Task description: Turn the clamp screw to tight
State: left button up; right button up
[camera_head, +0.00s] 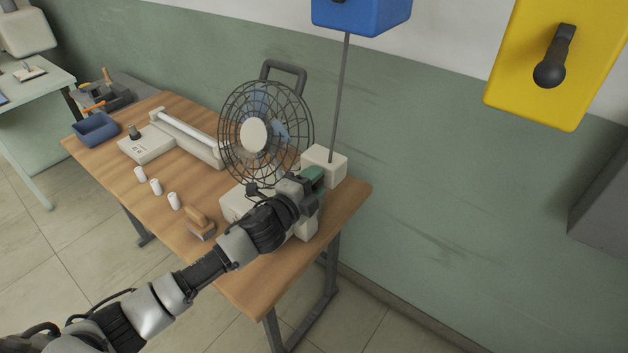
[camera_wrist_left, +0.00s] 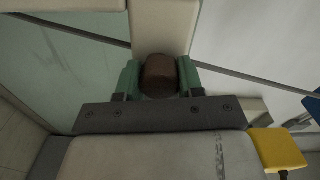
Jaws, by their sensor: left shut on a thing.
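The clamp screw (camera_wrist_left: 160,74) shows in the left wrist view as a dark brown round knob against a cream block (camera_wrist_left: 165,25). My left gripper (camera_head: 313,176) reaches over the right end of the wooden table in the head view. Its green-padded fingers (camera_wrist_left: 159,82) lie on either side of the knob in the left wrist view and are shut on it. In the head view the gripper and arm hide the knob. My right gripper is in neither view.
A caged fan (camera_head: 254,135) stands left of my gripper on the wooden table (camera_head: 105,165). A wooden-handled brush (camera_head: 200,222), several white cylinders (camera_head: 156,187) and a blue bin (camera_head: 95,129) lie further left. A thin rod rises from a cream block (camera_head: 324,163) toward a blue box (camera_head: 362,14).

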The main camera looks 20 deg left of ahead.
pick_arm(q)
jog(key=shift+f+m, duration=0.1)
jog(key=shift+m, duration=0.7)
jog(key=o, duration=0.9)
jog(key=b+v, duration=0.3)
jog(key=v, duration=0.7)
jog(key=shift+s+a, duration=0.15)
jog(key=shift+s, duration=0.25)
